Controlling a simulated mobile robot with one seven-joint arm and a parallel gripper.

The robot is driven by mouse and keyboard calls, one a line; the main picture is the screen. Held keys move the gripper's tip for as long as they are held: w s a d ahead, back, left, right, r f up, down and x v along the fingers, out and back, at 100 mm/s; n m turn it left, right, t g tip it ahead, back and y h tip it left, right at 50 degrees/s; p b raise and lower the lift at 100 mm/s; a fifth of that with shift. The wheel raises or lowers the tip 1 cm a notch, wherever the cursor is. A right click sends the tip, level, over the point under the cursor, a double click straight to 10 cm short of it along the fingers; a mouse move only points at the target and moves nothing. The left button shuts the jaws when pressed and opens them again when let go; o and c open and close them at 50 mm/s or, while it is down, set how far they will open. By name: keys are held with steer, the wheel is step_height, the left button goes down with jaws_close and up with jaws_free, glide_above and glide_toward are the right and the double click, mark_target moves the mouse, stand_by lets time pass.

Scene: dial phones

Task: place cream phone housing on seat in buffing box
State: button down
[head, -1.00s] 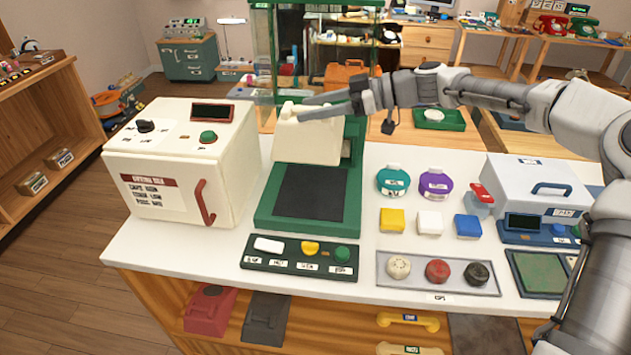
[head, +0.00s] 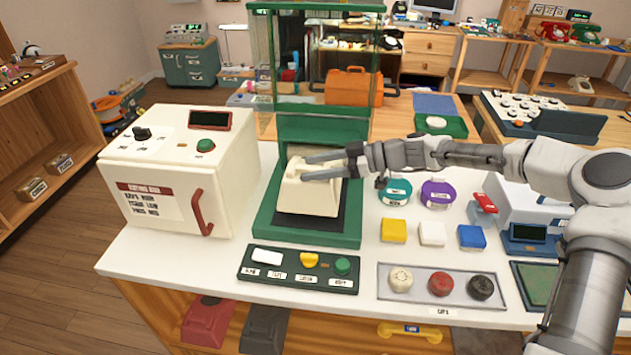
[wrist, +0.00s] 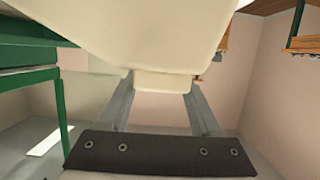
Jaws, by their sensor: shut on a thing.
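The cream phone housing (head: 308,195) is in my gripper (head: 312,167), which is shut on its upper part. It is over the dark pad of the green stand (head: 268,228); I cannot tell whether it touches the pad. In the wrist view the housing (wrist: 150,30) fills the top, with a lower cream part between the fingers of my gripper (wrist: 162,85).
A green button panel (head: 300,268) lies in front of the stand. Teal and purple round items (head: 438,192), coloured blocks (head: 432,232) and a tray of dials (head: 395,298) are to the right. White counter is bare between the box and the stand.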

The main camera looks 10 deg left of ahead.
steer(key=shift+f, duration=2)
steer(key=shift+f, duration=0.1)
steer(key=shift+c, duration=0.5)
jaws_free()
steer(key=v, duration=1.2)
